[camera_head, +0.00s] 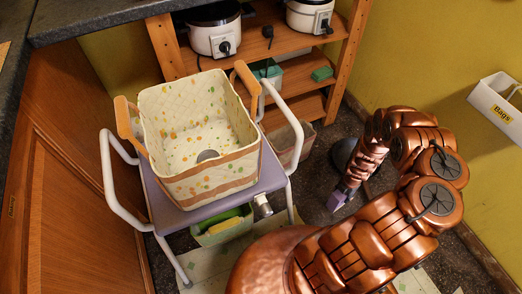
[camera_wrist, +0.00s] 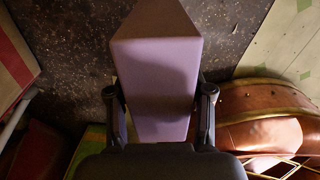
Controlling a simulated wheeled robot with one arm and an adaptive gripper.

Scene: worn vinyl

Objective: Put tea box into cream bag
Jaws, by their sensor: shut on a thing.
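The tea box appears as a purple box (camera_wrist: 160,75) between the two fingers of my gripper (camera_wrist: 162,112) in the wrist view. My gripper is shut on it. In the head view only a small purple part of the box (camera_head: 337,201) shows at the end of my arm, low over the dark floor and right of the stool. The cream bag (camera_head: 205,182), quilted with coloured dots and tan handles, stands open and upright on the stool, left of my gripper and apart from it.
The lilac stool (camera_head: 180,215) has white curved side rails, the right one (camera_head: 290,150) between bag and gripper. A wooden shelf (camera_head: 285,45) with white cookers stands behind. A basket (camera_head: 222,230) is under the stool. A white "Bags" holder (camera_head: 500,108) is on the right wall.

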